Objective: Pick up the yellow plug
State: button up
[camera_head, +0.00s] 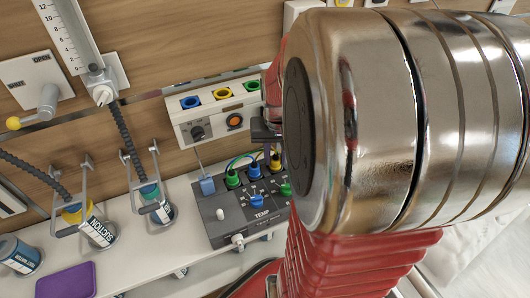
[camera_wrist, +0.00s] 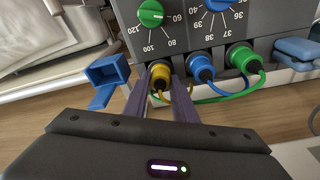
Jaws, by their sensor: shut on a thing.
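The yellow plug (camera_wrist: 160,76) sits at the edge of the grey device panel, in a row with a blue plug (camera_wrist: 201,68) and a green plug (camera_wrist: 242,57). My gripper (camera_wrist: 157,88) is shut on the yellow plug, with one dark finger on each side of it. In the head view the yellow plug (camera_head: 276,161) is at the right end of the row on the grey TEMP box (camera_head: 229,220). My wrist covers much of the gripper and the box's right side there. I cannot tell how deep the plug sits.
Blue and green cables loop close beside the plug. A blue open-topped holder (camera_wrist: 107,79) stands just left of my fingers in the wrist view. A beige panel (camera_head: 213,108) with colored sockets is behind the box. Suction jars (camera_head: 98,230) and a purple pad (camera_head: 66,282) lie left.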

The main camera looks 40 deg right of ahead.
aim_at(276, 154)
jog(key=shift+r, duration=0.15)
jog(key=shift+r, duration=0.6)
notch_tip(276, 154, up, 2)
jog(key=shift+r, duration=0.1)
jog(key=s+d, duration=1.1)
jog(key=d, duration=0.3)
jog(key=shift+s, duration=0.15)
jog(key=shift+s+f, duration=0.1)
jog(key=shift+f, duration=0.15)
